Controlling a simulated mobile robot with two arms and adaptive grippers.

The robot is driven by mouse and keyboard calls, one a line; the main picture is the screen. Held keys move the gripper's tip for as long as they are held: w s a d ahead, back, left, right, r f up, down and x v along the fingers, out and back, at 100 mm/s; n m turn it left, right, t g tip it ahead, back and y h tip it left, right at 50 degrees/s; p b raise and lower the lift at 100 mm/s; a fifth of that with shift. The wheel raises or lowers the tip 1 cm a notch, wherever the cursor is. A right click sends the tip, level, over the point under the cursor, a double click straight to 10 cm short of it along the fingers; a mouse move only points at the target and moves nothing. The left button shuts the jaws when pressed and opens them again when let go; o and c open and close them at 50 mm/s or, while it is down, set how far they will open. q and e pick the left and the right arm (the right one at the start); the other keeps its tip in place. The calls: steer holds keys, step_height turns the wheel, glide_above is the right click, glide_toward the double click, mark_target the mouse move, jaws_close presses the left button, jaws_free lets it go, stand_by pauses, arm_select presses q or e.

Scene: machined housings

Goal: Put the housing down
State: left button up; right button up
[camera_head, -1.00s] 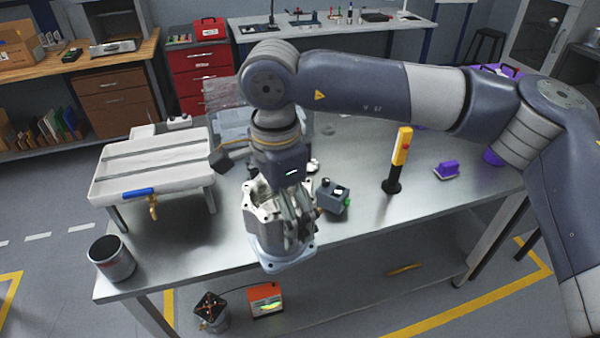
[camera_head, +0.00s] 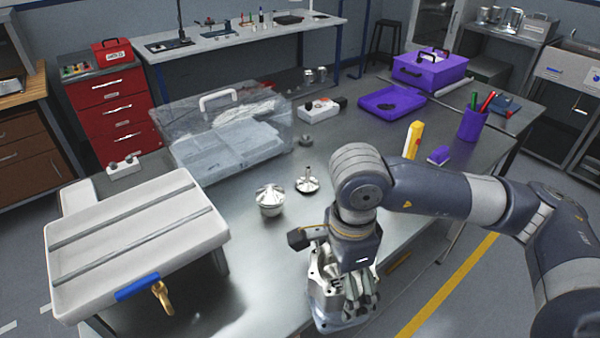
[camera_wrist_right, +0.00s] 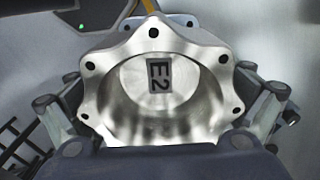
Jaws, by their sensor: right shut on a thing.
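The housing (camera_head: 320,282) is a bare-metal machined part with a lobed, bolt-holed flange. My right gripper (camera_head: 350,290) is shut on it near the front edge of the metal workbench (camera_head: 240,265). In the right wrist view the housing (camera_wrist_right: 160,120) shows its open bore with a label reading "E2" inside, and the fingers of the right gripper (camera_wrist_right: 165,125) lie on both sides of the flange. The housing looks upright; whether its base touches the bench cannot be told. My left gripper is not in view.
A white slotted fixture (camera_head: 135,240) with a blue-handled tap stands at left. Two metal parts (camera_head: 270,200) (camera_head: 307,181) sit behind the gripper. A clear case (camera_head: 220,135), purple tray (camera_head: 392,102) and purple cup (camera_head: 472,125) are farther back. Bare bench lies between fixture and housing.

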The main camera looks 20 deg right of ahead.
mark_target(324, 252)
steer(key=shift+w+r, duration=0.1)
steer(key=shift+w, duration=0.25)
steer(key=w, duration=0.2)
steer(key=w+p, duration=0.2)
steer(key=w, duration=0.1)
steer(key=shift+w+a+f, duration=0.2)
steer(key=shift+w+a, duration=0.15)
steer(key=shift+a, duration=0.05)
steer(key=w+f+p, duration=0.1)
steer(key=w, duration=0.2)
steer(key=w+a+f+p, duration=0.1)
steer(key=w+p, duration=0.1)
steer(key=w, duration=0.1)
steer(key=w+f+p, duration=0.2)
steer(key=w, duration=0.1)
steer(key=shift+a+f, duration=0.1)
steer(key=shift+a, duration=0.3)
steer(key=shift+f, duration=0.25)
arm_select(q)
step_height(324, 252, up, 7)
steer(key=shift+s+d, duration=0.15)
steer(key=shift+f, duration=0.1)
